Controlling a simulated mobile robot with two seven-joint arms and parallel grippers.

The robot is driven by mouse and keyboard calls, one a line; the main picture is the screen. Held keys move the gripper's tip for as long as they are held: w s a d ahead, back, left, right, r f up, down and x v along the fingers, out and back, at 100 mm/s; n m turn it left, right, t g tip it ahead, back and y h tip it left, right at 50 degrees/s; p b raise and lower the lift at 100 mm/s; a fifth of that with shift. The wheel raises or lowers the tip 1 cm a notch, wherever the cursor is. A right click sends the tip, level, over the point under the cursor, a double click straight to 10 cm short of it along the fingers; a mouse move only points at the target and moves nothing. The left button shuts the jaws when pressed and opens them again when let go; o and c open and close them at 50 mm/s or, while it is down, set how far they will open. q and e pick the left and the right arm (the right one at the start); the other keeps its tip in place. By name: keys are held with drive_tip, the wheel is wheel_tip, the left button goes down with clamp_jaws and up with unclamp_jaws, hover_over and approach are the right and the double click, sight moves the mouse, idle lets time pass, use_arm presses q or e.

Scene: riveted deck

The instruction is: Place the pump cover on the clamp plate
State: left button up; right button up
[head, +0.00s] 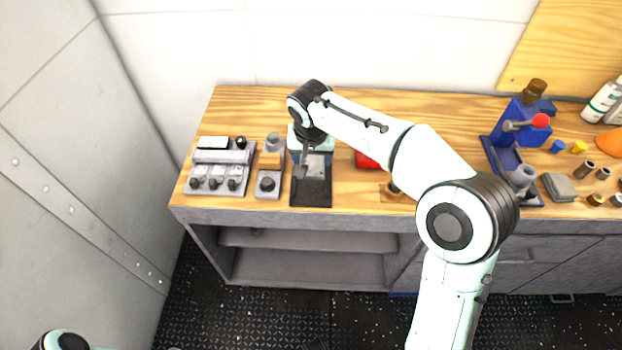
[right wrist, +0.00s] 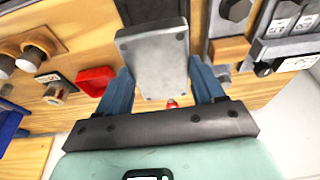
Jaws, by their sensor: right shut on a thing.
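The pump cover is a flat grey metal plate with small holes near its corners. In the right wrist view the pump cover (right wrist: 152,62) sits between the two blue fingers of my right gripper (right wrist: 160,88), which is shut on it. In the head view the pump cover (head: 317,162) shows partly below my right gripper (head: 308,160). The dark clamp plate (head: 312,196) lies on the wooden bench under and in front of it. The clamp plate also shows beyond the cover in the right wrist view (right wrist: 150,10). I cannot tell whether cover and plate touch. My left gripper is out of view.
Left of the clamp plate stand a grey block with a black knob (head: 267,183) and a switch panel (head: 220,170). A red tray (head: 366,160) is to the right, partly behind my arm. A blue stand (head: 507,150) and small parts are farther right.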

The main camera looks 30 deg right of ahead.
hover_over(313, 185)
drive_tip(key=f, duration=0.8)
drive_tip(key=shift+s+a+b, duration=0.2)
drive_tip(key=shift+a+b, duration=0.2)
drive_tip(key=shift+f+b, duration=0.55)
drive_tip(key=o, duration=1.4)
drive_tip(key=shift+f, duration=0.1)
drive_tip(key=shift+s, duration=0.1)
drive_tip(key=shift+d, duration=0.1)
drive_tip(key=shift+r+p, duration=0.3)
drive_tip(key=shift+p, duration=0.05)
drive_tip(key=p+v, duration=0.1)
drive_tip(key=v, duration=1.1)
drive_tip(key=shift+r+p, duration=0.3)
drive_tip(key=shift+r, duration=0.1)
